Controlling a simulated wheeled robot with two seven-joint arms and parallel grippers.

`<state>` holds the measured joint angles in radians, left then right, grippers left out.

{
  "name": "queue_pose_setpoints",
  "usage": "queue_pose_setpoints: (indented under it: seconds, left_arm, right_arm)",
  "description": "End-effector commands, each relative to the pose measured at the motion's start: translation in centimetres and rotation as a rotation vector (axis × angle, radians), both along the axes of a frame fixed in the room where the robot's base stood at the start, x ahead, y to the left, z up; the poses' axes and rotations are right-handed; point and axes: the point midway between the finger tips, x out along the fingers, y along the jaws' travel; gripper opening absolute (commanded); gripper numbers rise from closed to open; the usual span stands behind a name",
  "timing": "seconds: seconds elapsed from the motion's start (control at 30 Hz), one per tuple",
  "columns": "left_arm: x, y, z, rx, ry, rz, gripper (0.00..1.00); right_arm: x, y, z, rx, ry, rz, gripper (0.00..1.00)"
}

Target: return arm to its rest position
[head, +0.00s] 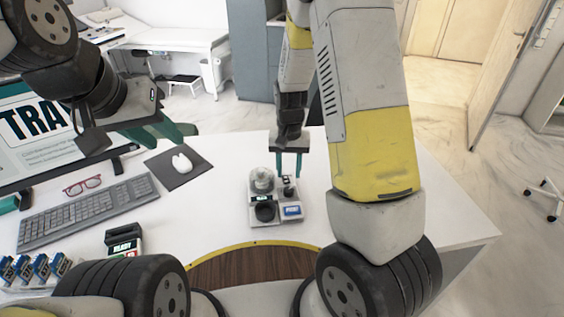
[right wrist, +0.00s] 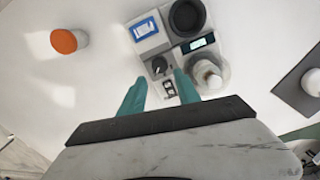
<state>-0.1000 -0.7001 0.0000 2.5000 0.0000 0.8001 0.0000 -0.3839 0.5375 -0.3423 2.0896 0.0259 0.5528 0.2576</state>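My right gripper (head: 289,166) is over the desk at the far edge of a small grey device (head: 252,213). Its two teal fingers stand apart with nothing held; they also show apart in the right wrist view (right wrist: 160,92). The device has a black round well, a blue-screened part (right wrist: 145,28), a black knob (right wrist: 159,65) and a clear-lidded jar (head: 261,179). A small pale piece with dark squares (right wrist: 169,88) lies below and between the right fingertips. My left gripper (head: 178,135) is raised over the desk's left side, its teal fingers apart and empty.
The white desk (head: 210,215) holds a keyboard (head: 85,212), red glasses (head: 82,185), a mouse (head: 181,162) on a dark pad, a monitor (head: 40,140) and a READY-screened device (head: 124,241). An orange-capped container (right wrist: 66,41) shows in the right wrist view.

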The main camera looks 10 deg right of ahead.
Motion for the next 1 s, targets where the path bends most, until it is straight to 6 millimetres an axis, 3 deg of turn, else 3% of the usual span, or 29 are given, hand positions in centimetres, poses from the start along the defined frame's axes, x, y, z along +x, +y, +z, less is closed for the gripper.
queue_pose_setpoints:
  seconds: [0.5, 0.6, 0.77, 1.0]
  left_arm:
    - [0.0, 0.0, 0.0, 0.0, 0.0, 0.0, 0.36]
    - [0.0, 0.0, 0.0, 0.0, 0.0, 0.0, 0.36]
    - [0.0, 0.0, 0.0, 0.0, 0.0, 0.0, 0.36]
    - [0.0, 0.0, 0.0, 0.0, 0.0, 0.0, 0.36]
  right_arm:
    - [0.0, 0.0, 0.6, 0.001, 0.0, 0.0, 0.39]
    - [-0.1, 0.0, 1.5, 0.012, -0.011, 0.001, 0.39]
    - [-1.1, 0.0, 6.2, 0.073, -0.069, 0.015, 0.39]
    - [-5.2, -0.6, 15.6, 0.167, -0.213, 0.075, 0.39]
